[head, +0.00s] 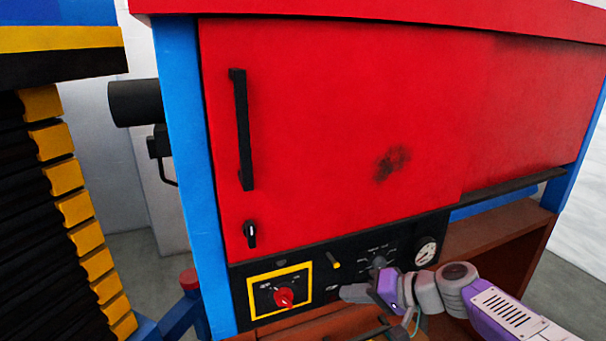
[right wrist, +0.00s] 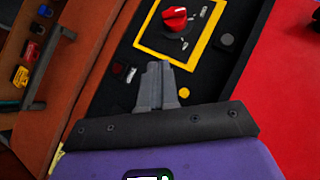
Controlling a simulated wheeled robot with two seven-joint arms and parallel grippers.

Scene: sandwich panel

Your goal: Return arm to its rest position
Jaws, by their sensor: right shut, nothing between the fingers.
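My right gripper (head: 352,293) is in front of the black control panel (head: 240,305) at the bottom of the red cabinet, just right of the yellow-framed red knob (head: 284,297). Its fingers are shut with nothing between them. In the right wrist view the closed fingertips (right wrist: 157,72) point at the panel below the red knob (right wrist: 175,18). Whether they touch the panel I cannot tell. My left gripper is in neither view.
The red door (head: 320,130) has a black handle (head: 241,130) and stands shut. A gauge (head: 426,251) is on the panel's right. A brown shelf (head: 500,230) lies to the right. A black-and-yellow ribbed structure (head: 70,200) stands at left.

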